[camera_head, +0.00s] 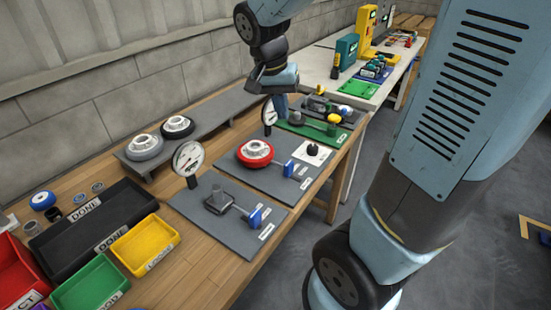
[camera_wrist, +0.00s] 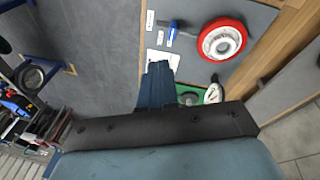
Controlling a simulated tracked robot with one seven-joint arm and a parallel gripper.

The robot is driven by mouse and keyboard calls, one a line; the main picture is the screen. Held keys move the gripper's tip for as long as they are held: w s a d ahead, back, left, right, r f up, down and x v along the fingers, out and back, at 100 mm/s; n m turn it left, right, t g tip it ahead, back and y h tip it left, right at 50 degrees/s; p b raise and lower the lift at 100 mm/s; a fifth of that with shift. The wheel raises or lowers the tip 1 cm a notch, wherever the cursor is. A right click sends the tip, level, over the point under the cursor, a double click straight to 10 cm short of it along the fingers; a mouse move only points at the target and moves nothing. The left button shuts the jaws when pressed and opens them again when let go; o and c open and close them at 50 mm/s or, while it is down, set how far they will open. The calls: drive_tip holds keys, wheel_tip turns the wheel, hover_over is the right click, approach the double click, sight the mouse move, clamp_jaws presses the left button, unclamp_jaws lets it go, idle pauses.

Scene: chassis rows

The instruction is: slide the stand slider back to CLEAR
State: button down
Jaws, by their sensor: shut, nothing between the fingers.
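Two grey stands lie on the wooden bench, each with a blue slider. The far stand (camera_head: 238,172) carries a red-rimmed wheel (camera_head: 255,150) with its blue slider (camera_head: 289,168) beside it, on the right. The near stand (camera_head: 190,207) holds a dark block (camera_head: 219,201), and its blue slider (camera_head: 256,217) is near its right edge. My gripper (camera_head: 281,112) is shut and empty above the far end of the bench, beyond the red wheel. In the wrist view, the shut fingers (camera_wrist: 158,78) point toward the blue slider (camera_wrist: 172,32) and red wheel (camera_wrist: 222,40), apart from both.
Dial gauges (camera_head: 188,158) stand at the stands' left edges. Several bins, including a yellow one (camera_head: 145,244), fill the near left. A grey shelf (camera_head: 200,120) runs behind.

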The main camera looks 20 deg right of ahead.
sight(288, 165)
drive_tip(key=w+a+f+m+g+h, duration=0.1)
drive_tip(key=w+a+f+m+h, duration=0.2)
drive_tip(key=f, duration=0.4)
drive_tip(key=w+a+f+m+g+h, duration=0.1)
drive_tip(key=w+a+f+m+h, duration=0.1)
drive_tip(key=w+f, duration=0.35)
drive_tip(key=x, duration=1)
drive_tip(key=shift+s+f, duration=0.3)
drive_tip(key=shift+s, duration=0.05)
drive_tip(key=shift+d, duration=0.1)
drive_tip(key=shift+s, duration=0.25)
drive_tip(key=shift+s+d, duration=0.8)
drive_tip(key=shift+s, duration=0.3)
drive_tip(key=shift+s+d, duration=0.2)
drive_tip(key=shift+d, duration=0.25)
